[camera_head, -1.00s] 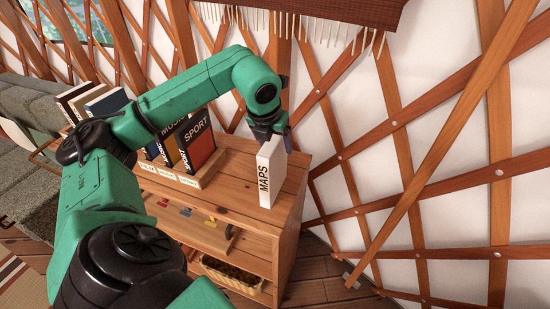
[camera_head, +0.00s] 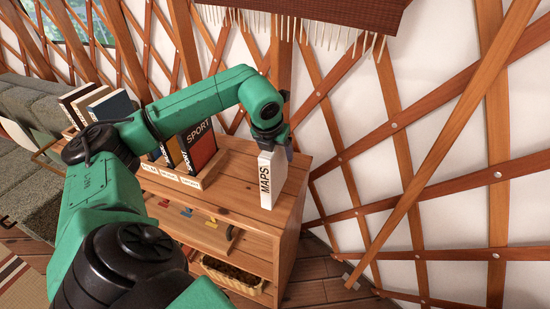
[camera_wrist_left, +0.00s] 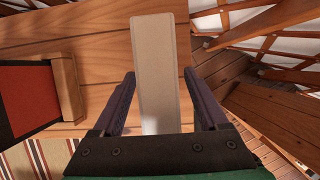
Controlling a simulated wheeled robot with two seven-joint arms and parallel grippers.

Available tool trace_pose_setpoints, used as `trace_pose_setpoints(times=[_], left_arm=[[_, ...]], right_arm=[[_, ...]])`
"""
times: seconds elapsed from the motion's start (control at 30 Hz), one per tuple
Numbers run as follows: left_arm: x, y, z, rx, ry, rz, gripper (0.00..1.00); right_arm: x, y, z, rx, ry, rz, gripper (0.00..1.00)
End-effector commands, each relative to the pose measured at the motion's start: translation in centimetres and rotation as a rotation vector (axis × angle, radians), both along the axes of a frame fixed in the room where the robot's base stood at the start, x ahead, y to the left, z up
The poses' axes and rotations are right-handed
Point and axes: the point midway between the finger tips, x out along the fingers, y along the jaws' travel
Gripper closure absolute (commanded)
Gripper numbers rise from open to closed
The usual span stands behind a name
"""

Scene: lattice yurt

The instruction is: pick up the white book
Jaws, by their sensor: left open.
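The white book (camera_head: 271,179), with MAPS on its spine, stands upright near the right end of the wooden shelf top. My left gripper (camera_head: 273,139) is over the book's top, its fingers pointing down. In the left wrist view the book's pale top (camera_wrist_left: 158,75) lies between the two dark fingers of the open left gripper (camera_wrist_left: 162,105), with a gap on each side. My right gripper is not in view.
A wooden holder (camera_head: 205,176) with upright books, among them the SPORT book (camera_head: 203,149), stands left of the white book on the shelf top (camera_head: 235,191). The lattice wall (camera_head: 390,125) rises behind and to the right. A basket (camera_head: 232,274) sits on a lower shelf.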

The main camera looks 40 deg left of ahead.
Motion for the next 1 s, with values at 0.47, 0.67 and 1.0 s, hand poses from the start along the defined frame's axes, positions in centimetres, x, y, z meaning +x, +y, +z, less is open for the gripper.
trace_pose_setpoints(times=[0.47, 0.67, 1.0], left_arm=[[0.0, 0.0, 0.0, 0.0, 0.0, 0.0, 1.0], [-0.01, 0.0, -0.01, 0.0, 0.0, 0.0, 1.0], [-0.01, 0.0, -0.02, 0.0, 0.001, 0.0, 1.0]], right_arm=[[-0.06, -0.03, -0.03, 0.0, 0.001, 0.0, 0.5], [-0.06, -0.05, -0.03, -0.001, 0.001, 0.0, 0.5], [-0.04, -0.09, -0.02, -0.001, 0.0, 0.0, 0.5]])
